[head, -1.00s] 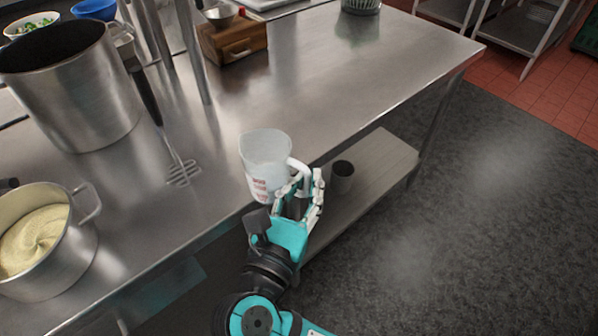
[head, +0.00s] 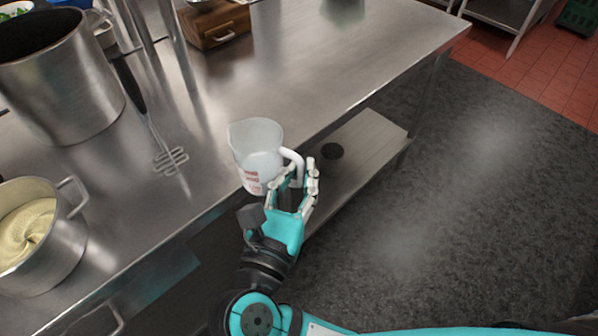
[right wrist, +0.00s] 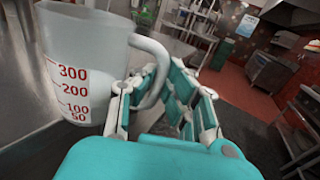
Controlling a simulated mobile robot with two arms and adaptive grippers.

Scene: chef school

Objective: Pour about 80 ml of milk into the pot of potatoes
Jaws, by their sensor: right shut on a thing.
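My right gripper (head: 296,186) is shut on the handle of a translucent measuring jug (head: 257,152). The jug is upright and held by the table's front edge. The right wrist view shows the jug (right wrist: 82,62) with red marks from 50 to 300 beside my right gripper (right wrist: 158,88); the liquid level in it is hard to tell. The steel pot (head: 62,247) with a swirl of pale yellow mashed potato (head: 25,225) stands at the left of the head view, partly cut off. The jug is to the right of this pot and apart from it. My left gripper is not in view.
A wooden box (head: 215,25) stands at the back. The table between the mash pot and jug is mostly clear.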

